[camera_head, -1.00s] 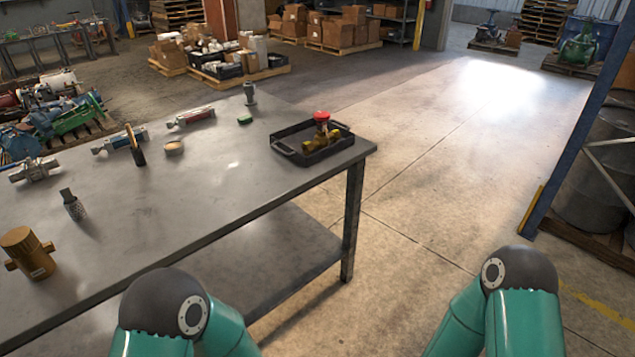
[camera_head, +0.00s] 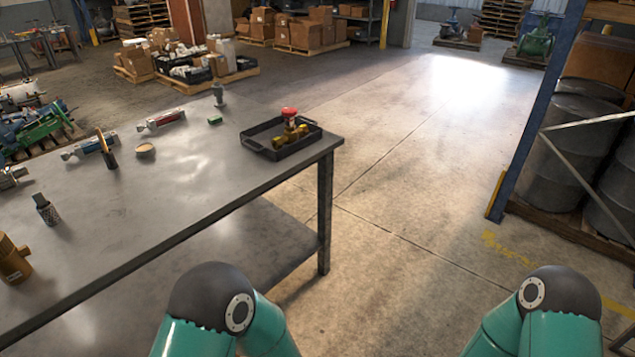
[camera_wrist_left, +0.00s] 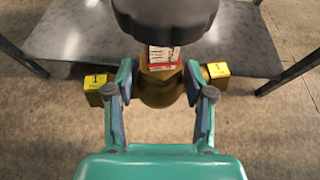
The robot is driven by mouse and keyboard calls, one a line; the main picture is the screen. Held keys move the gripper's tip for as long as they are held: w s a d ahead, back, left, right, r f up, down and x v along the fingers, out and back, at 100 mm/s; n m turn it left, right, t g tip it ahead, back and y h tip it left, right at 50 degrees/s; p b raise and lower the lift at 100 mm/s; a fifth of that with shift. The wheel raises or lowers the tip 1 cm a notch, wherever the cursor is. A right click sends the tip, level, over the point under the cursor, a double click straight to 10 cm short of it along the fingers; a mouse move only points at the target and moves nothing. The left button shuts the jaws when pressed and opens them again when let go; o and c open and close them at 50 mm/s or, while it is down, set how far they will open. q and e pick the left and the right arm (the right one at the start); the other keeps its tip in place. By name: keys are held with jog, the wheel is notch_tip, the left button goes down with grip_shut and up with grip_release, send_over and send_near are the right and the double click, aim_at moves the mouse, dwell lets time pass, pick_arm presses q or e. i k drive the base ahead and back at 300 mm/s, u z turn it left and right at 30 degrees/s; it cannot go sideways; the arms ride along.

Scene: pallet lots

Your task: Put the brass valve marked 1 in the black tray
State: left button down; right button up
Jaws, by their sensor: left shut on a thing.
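In the left wrist view my left gripper (camera_wrist_left: 160,80) is shut on a brass valve (camera_wrist_left: 158,95). This valve has a dark handwheel (camera_wrist_left: 165,15), a red-and-white label and yellow tags on both side ends, each marked 1. It hangs clear of the floor, with a grey surface behind it. In the head view the black tray (camera_head: 297,147) sits at the right end of the grey table. Another brass valve with a red handwheel (camera_head: 290,115) stands in the tray. My right gripper is out of view; only my arm links show at the bottom.
The table (camera_head: 190,190) also bears a brown fitting (camera_head: 14,260), a dark fitting (camera_head: 46,210), a round tin (camera_head: 145,151) and several other parts. Its right edge borders open floor. A blue post (camera_head: 530,115) and drums (camera_head: 575,150) stand at right.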

aim_at(273, 136)
jog(key=z, duration=0.6)
jog(key=i, duration=7.15)
jog(key=u, duration=0.05)
